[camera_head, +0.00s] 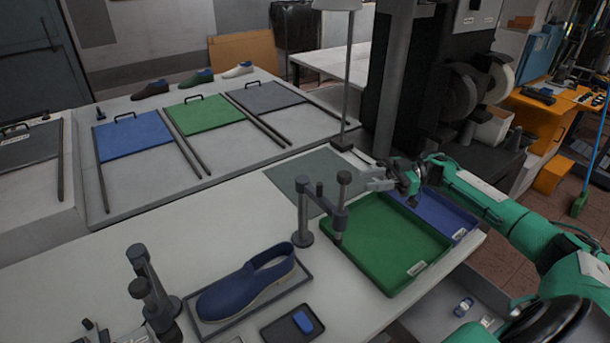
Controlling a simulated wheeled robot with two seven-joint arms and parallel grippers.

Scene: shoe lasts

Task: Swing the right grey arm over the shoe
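The blue shoe (248,284) lies in a shallow dark tray (213,326) at the front of the table. The right grey arm (329,217) is on a grey post behind and right of the shoe. It points right, away from the shoe, with an upright dark-topped rod at its end beside the green tray. The left grey arm (150,287) stands left of the shoe. My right gripper (369,180) is just right of the rod's top, fingers pointing left. Its fingers look apart and empty, with a small gap to the rod. My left gripper is not in view.
The green tray (380,272) and blue tray (463,232) lie under and beside my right arm. A lamp pole (347,90) stands behind the gripper.

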